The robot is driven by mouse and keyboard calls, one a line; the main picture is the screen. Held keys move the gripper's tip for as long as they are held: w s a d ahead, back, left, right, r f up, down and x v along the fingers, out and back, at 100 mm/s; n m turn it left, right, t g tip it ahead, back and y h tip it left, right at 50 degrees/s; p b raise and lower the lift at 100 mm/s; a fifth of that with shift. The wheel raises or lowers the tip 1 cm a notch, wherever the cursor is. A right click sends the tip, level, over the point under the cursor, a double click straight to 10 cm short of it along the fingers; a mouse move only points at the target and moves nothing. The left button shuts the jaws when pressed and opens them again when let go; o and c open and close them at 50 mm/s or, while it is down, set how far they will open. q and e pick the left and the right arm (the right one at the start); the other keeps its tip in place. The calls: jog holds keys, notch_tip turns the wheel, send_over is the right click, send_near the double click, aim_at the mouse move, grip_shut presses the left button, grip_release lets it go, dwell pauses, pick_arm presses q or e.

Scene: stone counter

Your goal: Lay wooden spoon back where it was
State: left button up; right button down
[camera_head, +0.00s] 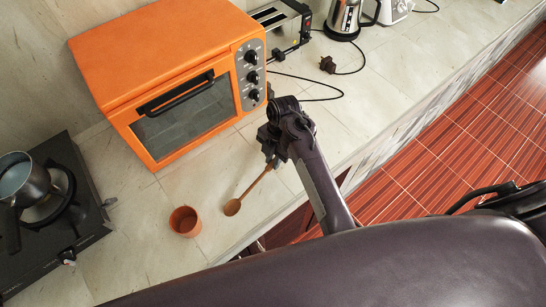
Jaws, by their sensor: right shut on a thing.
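The wooden spoon (233,207) is tilted in the picture, with its bowl at the lower left and its handle running up to the right. My right gripper (271,160) is shut on the handle's upper end, in front of the orange oven's right corner. The bowl is close to the stone counter (130,257); I cannot tell whether it touches. A terracotta cup (185,221) stands left of the spoon's bowl, apart from it. My left gripper is out of view.
An orange oven (160,50) stands behind the spoon. A black stove (50,240) with a pot (22,182) is at the left. A toaster (283,25), a kettle (345,18) and a loose cable with a plug (327,65) are farther back. The counter around the cup is clear.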

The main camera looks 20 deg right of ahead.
jog(key=c, duration=0.8)
grip_release()
jog(key=shift+o, duration=0.2)
